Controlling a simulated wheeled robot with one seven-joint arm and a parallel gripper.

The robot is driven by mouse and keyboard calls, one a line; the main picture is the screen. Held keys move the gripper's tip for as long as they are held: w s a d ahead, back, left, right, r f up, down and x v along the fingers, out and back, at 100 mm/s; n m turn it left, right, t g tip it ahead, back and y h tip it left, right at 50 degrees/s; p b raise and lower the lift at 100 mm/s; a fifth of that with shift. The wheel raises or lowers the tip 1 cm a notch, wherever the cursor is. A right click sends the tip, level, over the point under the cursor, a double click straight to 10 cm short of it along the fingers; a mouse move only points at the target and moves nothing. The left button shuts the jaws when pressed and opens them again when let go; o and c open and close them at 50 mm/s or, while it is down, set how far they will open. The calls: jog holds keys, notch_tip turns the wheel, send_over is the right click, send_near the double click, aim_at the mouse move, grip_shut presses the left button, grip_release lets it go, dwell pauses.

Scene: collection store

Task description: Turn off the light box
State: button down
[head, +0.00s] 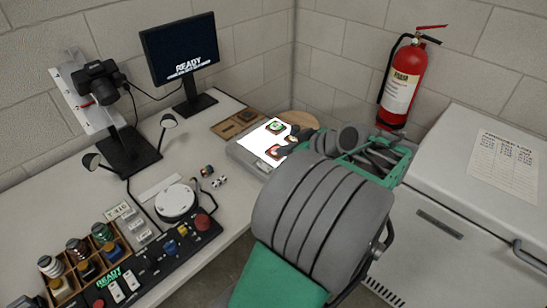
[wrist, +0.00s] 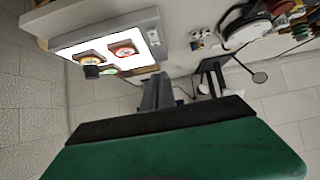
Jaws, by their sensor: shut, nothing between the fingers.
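The light box (head: 250,147) stands on the bench near the back corner, its top panel glowing white. Small green and red items lie on the panel. In the wrist view the light box (wrist: 72,50) is at upper left, also lit, with small fittings on its grey right end; I cannot tell which is the switch. My gripper (head: 286,149) is shut and empty by the right part of the panel, its tips partly hidden by my arm. In the wrist view my gripper (wrist: 158,82) points toward the fittings end of the box. I cannot tell whether it touches.
A wooden tray (head: 226,129) and a monitor (head: 180,50) are behind the box. A camera stand (head: 130,150), a white round device (head: 176,201) and a control panel (head: 160,262) are left. A white cabinet (head: 440,200) and a fire extinguisher (head: 403,85) are right.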

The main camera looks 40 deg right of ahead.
send_over(259, 162)
jog(key=s, duration=0.4)
notch_tip(259, 162, down, 5)
jog(key=shift+a+f, duration=0.1)
jog(key=shift+f, duration=0.1)
jog(key=f, duration=0.2)
jog(key=shift+w+f, duration=0.5)
jog(key=shift+f, duration=0.65)
jog(key=shift+d, duration=0.2)
